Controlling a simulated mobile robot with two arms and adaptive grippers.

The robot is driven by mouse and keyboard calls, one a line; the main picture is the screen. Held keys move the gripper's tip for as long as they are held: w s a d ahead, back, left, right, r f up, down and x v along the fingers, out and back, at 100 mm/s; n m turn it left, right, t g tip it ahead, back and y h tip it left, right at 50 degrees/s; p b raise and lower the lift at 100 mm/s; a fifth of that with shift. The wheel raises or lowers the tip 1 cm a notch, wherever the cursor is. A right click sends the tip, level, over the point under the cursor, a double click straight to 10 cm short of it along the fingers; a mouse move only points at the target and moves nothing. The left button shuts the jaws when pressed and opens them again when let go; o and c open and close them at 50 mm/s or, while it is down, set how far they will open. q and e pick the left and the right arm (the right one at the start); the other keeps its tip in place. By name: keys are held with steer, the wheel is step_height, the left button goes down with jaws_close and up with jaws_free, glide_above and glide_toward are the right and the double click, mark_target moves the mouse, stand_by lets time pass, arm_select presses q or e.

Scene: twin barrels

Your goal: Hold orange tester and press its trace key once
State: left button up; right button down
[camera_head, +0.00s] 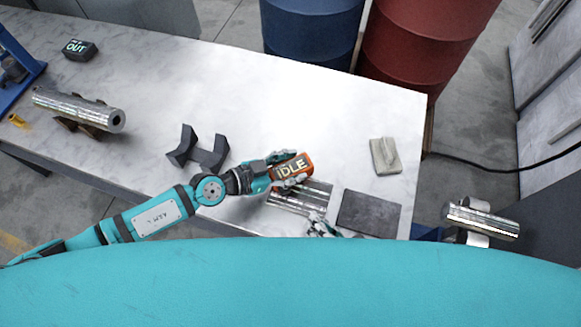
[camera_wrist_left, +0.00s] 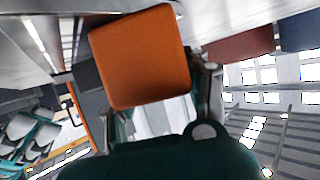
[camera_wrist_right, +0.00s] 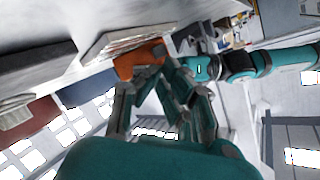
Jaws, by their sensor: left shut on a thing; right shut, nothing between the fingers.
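The tester's plain orange face (camera_wrist_left: 140,57) fills the middle of the left wrist view. My right gripper (camera_head: 319,226) is shut and empty, lower and nearer the front edge, apart from the tester in the head view. In the right wrist view the tester (camera_wrist_right: 138,60) shows just beyond my right fingers. I cannot make out the trace key.
The marble table (camera_head: 280,110) is clear behind the tester. A metal cylinder (camera_head: 80,110) and an OUT box (camera_head: 80,49) lie far left. Blue (camera_head: 312,28) and red (camera_head: 420,40) barrels stand behind.

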mark_target(284, 189)
steer(key=shift+s+a+f+m, duration=0.1)
steer(key=shift+s+a+m, duration=0.1)
steer(key=shift+a+m, duration=0.15)
steer(key=s+m+g, duration=0.1)
steer(key=s+a+f+m+g+h, duration=0.1)
steer(key=m, duration=0.1)
steer(key=f+m, duration=0.1)
steer(key=shift+s+a+f+g+h, duration=0.2)
steer(key=shift+s+g+h, duration=0.1)
steer(key=shift+s+g, duration=0.1)
steer(key=shift+s+f+m+g, duration=0.2)
steer(key=shift+s+m+g, duration=0.1)
steer(key=shift+m, duration=0.25)
steer(key=shift+w, duration=0.1)
steer(key=shift+w+a, duration=0.65)
steer(key=shift+w, duration=0.65)
steer(key=shift+w+a, duration=0.65)
steer(key=shift+w, duration=0.6)
steer(key=shift+w+a, duration=0.65)
steer(key=shift+w, duration=0.65)
steer(key=shift+w, duration=0.1)
steer(key=shift+w+a, duration=0.2)
steer(key=shift+w, duration=0.05)
